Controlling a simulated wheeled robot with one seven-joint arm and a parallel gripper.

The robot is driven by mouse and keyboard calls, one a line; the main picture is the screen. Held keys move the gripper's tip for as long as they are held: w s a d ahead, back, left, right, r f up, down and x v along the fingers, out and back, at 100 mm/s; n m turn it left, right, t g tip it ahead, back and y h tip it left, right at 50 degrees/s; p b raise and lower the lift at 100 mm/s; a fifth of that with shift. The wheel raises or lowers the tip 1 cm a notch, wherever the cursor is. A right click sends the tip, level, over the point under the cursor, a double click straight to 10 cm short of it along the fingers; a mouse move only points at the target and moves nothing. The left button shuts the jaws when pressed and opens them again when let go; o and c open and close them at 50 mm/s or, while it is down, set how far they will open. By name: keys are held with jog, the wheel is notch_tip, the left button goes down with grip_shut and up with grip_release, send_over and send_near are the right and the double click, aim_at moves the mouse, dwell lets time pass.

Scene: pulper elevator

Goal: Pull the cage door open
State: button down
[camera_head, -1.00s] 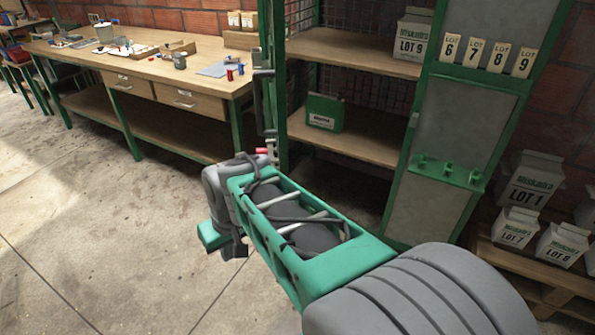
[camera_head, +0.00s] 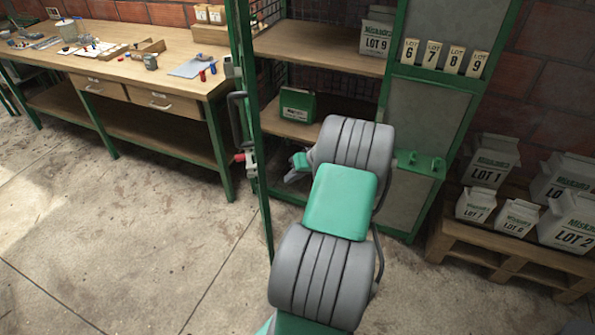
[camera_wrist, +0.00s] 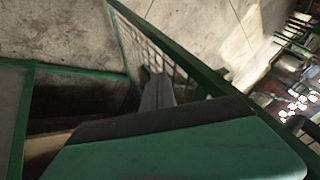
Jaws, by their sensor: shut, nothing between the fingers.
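The cage door (camera_head: 262,190) is a narrow green frame with mesh, seen almost edge-on in the head view. It stands ajar, swung out from the cage (camera_head: 385,95). Its dark handle (camera_head: 236,120) and a red-tipped latch (camera_head: 240,157) are on the left, outer side. In the wrist view the door's mesh and green rail (camera_wrist: 190,62) slant across the picture. My gripper (camera_wrist: 157,85) is shut and empty, on the inner side of the door, close to the mesh. Whether it touches the door I cannot tell. In the head view my arm largely hides the gripper.
Inside the cage, wooden shelves hold a green box (camera_head: 297,104) and a LOT 9 carton (camera_head: 376,38). A workbench (camera_head: 150,75) stands at the left. A pallet (camera_head: 500,245) with several cartons is at the right. The floor in front (camera_head: 120,240) is clear.

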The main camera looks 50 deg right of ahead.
jog(key=w+a+f, duration=0.1)
jog(key=w+a, duration=0.1)
jog(key=w+a+f, duration=0.1)
jog(key=w, duration=0.1)
jog(key=shift+a+f+p, duration=0.1)
jog(key=shift+a+p, duration=0.3)
